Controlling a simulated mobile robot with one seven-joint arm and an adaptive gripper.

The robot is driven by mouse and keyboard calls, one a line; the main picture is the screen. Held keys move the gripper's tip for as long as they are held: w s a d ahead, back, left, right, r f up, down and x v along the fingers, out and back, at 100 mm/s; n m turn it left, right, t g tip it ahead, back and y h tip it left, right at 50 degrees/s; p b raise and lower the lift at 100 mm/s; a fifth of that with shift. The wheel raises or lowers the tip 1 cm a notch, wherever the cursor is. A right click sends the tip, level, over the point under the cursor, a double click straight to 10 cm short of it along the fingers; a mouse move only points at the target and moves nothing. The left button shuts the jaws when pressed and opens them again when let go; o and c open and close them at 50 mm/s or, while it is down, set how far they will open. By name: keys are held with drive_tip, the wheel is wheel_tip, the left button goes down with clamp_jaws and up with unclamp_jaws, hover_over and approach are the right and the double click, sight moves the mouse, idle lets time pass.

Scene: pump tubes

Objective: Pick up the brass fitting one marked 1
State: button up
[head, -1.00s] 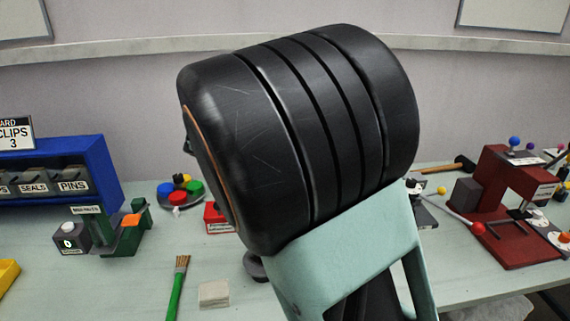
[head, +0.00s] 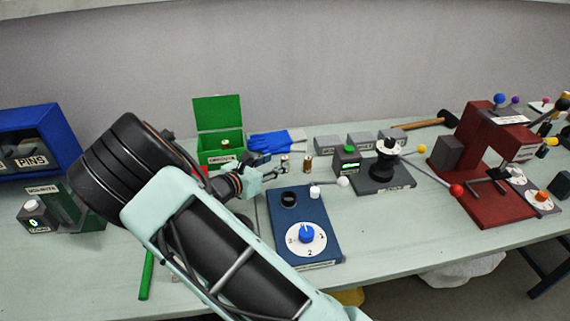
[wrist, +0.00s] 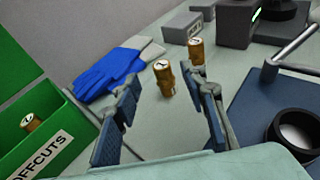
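Two small brass fittings stand upright on the bench. The nearer one (wrist: 163,80) lies ahead, between the lines of my fingers in the wrist view; it also shows in the head view (head: 284,164). The other (wrist: 196,52) stands just beyond, to its right, and also shows in the head view (head: 307,164). Both have pale tops with a dark mark too small to read surely. A third brass piece (wrist: 29,122) is in the green OFFCUTS bin (wrist: 60,135). My gripper (wrist: 167,92) is open and empty, just short of the nearer fitting; it also shows in the head view (head: 272,169).
Blue gloves (wrist: 108,72) lie left of the fittings. A blue fixture (head: 290,220) with a dial and lever is close on the right. Grey blocks (head: 328,143) stand behind. A grey machine (head: 385,170) and a red press (head: 480,190) are farther right.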

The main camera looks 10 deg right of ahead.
sight(282, 160)
drive_tip(key=x, duration=0.6)
drive_tip(key=shift+d+f, duration=0.15)
drive_tip(key=shift+f, duration=0.1)
clamp_jaws()
